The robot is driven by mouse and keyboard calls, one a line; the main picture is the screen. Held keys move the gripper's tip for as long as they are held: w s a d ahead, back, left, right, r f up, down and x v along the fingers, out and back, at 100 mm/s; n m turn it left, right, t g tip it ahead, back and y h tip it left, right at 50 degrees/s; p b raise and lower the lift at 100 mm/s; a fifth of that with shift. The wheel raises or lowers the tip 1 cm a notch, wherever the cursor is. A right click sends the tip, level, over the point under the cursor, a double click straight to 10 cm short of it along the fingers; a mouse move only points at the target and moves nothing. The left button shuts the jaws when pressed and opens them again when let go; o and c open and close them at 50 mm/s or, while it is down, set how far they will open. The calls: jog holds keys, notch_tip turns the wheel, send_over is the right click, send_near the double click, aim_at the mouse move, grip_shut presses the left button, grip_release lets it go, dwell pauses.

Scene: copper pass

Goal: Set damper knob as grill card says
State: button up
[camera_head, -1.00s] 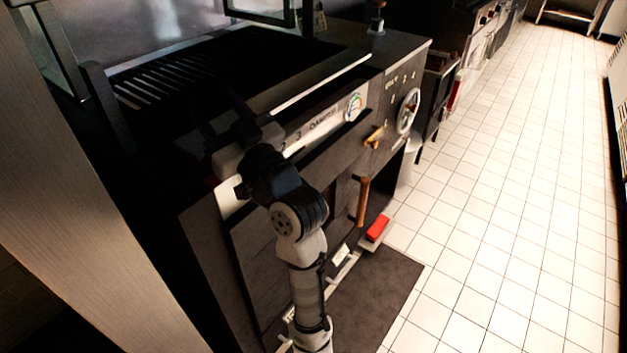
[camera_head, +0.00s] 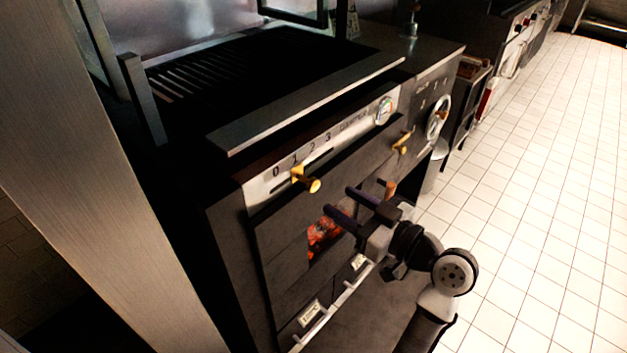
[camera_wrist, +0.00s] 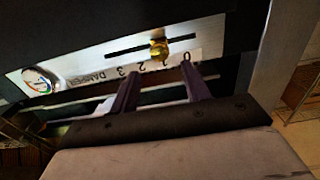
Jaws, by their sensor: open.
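The brass damper knob (camera_head: 306,180) sticks out of a slot in the pale damper scale plate (camera_head: 258,189), marked 0 to 3. It stands by the 1. In the wrist view, the picture is upside down and the knob (camera_wrist: 158,47) sits between the 0 and the 2. My gripper (camera_head: 339,200) is open and empty, in front of the grill and right of the knob in the head view. In the wrist view its fingers (camera_wrist: 160,72) point towards the plate, apart from the knob. I cannot make out a readable grill card.
A round coloured gauge (camera_head: 384,110), a second brass handle (camera_head: 403,143) and a handwheel (camera_head: 438,117) lie further right on the grill front. Glowing coals (camera_head: 323,237) show in an opening below. Small labels (camera_head: 310,312) sit low down. The tiled floor (camera_head: 540,210) is clear.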

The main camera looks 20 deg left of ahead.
aim_at(316, 185)
jog(key=p+x, duration=0.1)
jog(key=x, duration=0.7)
jog(key=shift+w+a, duration=0.15)
jog(key=shift+a, duration=0.15)
